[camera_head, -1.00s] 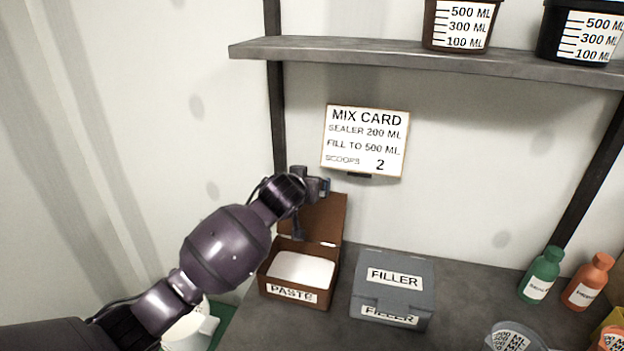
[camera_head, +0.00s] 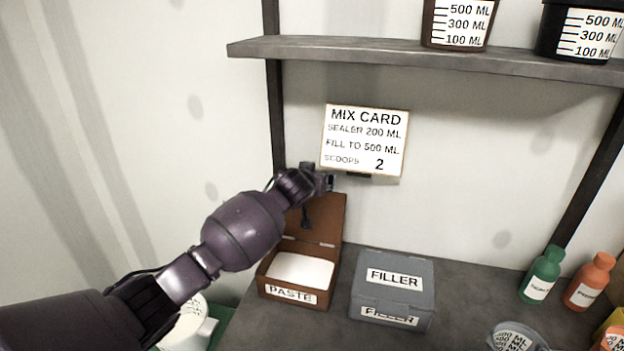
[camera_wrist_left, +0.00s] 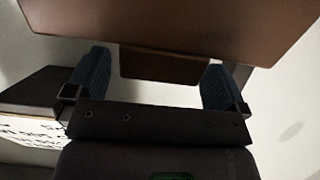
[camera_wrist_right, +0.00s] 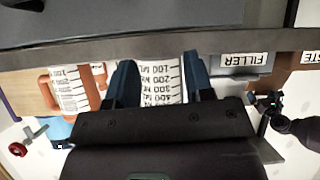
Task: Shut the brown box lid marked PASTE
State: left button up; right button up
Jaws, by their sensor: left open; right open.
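The brown PASTE box (camera_head: 293,292) stands on the bench, filled with white paste (camera_head: 301,270). Its brown lid (camera_head: 329,219) stands open, raised at the back of the box. My left gripper (camera_head: 329,181) is at the lid's top edge, partly behind my own wrist. In the left wrist view the gripper (camera_wrist_left: 150,85) is open, and the brown lid (camera_wrist_left: 170,25) spans the top of the picture just beyond the fingers. Whether they touch is unclear. My right gripper (camera_wrist_right: 158,80) shows only in its wrist view, open, below a bench edge, with nothing between its fingers.
A closed grey FILLER box (camera_head: 393,290) stands right of the PASTE box. The mix card (camera_head: 365,141) hangs on the wall near my left gripper, below the shelf (camera_head: 400,58). A green bottle (camera_head: 541,275) and an orange bottle (camera_head: 589,281) stand at right.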

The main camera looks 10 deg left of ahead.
pick_arm(q)
jog(key=c, duration=1.3)
jog(key=shift+s+t, duration=0.3)
jog(key=shift+s, duration=0.4)
jog(key=s+t, duration=0.1)
jog(key=s, duration=0.2)
jog(key=s+t, duration=0.1)
jog(key=s, duration=0.2)
jog(key=s+t+b, duration=0.1)
jog(key=s, duration=0.2)
jog(key=shift+s+a+f+t, duration=0.2)
jog(key=shift+s+t, duration=0.05)
jog(key=shift+t, duration=0.05)
pick_arm(e)
jog(key=shift+s+d+f, duration=0.1)
jog(key=shift+s+f, duration=0.4)
jog(key=shift+f, duration=0.25)
jog(key=shift+w+r, duration=0.1)
jog(key=shift+w, duration=0.1)
pick_arm(q)
jog(key=o, duration=1.3)
pick_arm(e)
jog(key=shift+w+r, duration=0.15)
jog(key=shift+w, duration=0.05)
